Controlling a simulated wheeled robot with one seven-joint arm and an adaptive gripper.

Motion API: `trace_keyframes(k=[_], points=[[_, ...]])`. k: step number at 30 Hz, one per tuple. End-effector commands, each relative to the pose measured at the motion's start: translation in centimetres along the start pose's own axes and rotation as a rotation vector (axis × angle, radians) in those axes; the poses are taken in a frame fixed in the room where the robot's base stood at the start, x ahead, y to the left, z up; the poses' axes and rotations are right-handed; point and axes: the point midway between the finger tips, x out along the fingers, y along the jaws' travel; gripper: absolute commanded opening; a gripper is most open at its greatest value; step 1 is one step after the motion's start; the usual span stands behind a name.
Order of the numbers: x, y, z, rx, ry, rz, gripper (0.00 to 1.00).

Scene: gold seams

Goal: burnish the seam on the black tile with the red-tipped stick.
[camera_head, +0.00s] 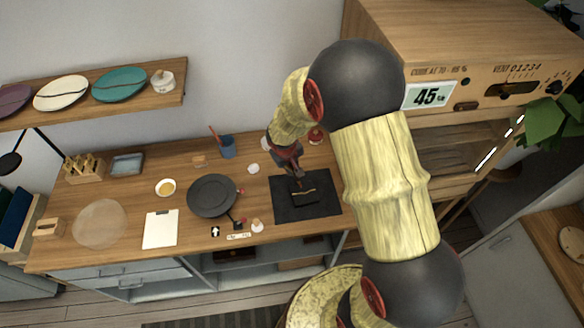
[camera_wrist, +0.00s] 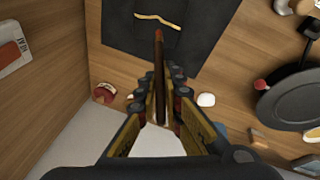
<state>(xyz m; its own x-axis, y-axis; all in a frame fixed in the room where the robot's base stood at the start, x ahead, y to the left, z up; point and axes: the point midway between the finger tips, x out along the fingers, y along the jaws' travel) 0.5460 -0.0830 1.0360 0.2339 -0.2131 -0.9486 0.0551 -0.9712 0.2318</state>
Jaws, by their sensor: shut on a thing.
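The black tile (camera_head: 305,201) lies on a dark mat (camera_head: 283,209), with a wavy gold seam (camera_head: 304,191) across it. In the wrist view the seam (camera_wrist: 157,20) is at the top, on the tile (camera_wrist: 140,35). My gripper (camera_head: 294,168) is over the mat's far part, behind the tile. In the wrist view my gripper (camera_wrist: 161,78) is shut on the slim stick (camera_wrist: 159,60), which points toward the seam. Its reddish-brown tip shows just short of the seam in the picture. I cannot tell whether it touches the tile.
A dark round plate (camera_head: 212,196) lies left of the mat, with small items in front. A blue cup (camera_head: 227,147) stands behind. A wooden cabinet with a 45 display (camera_head: 429,94) rises at right. My arm hides part of the bench.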

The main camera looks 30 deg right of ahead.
Motion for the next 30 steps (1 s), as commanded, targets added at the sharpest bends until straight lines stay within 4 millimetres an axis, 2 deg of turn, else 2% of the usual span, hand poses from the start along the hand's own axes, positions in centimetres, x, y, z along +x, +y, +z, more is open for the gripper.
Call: trace_keyframes(k=[19, 30], points=[[-2.8, 0.4, -1.4, 0.001, 0.000, 0.000, 0.00], [-3.0, 0.5, -1.5, 0.002, 0.000, 0.000, 0.00]])
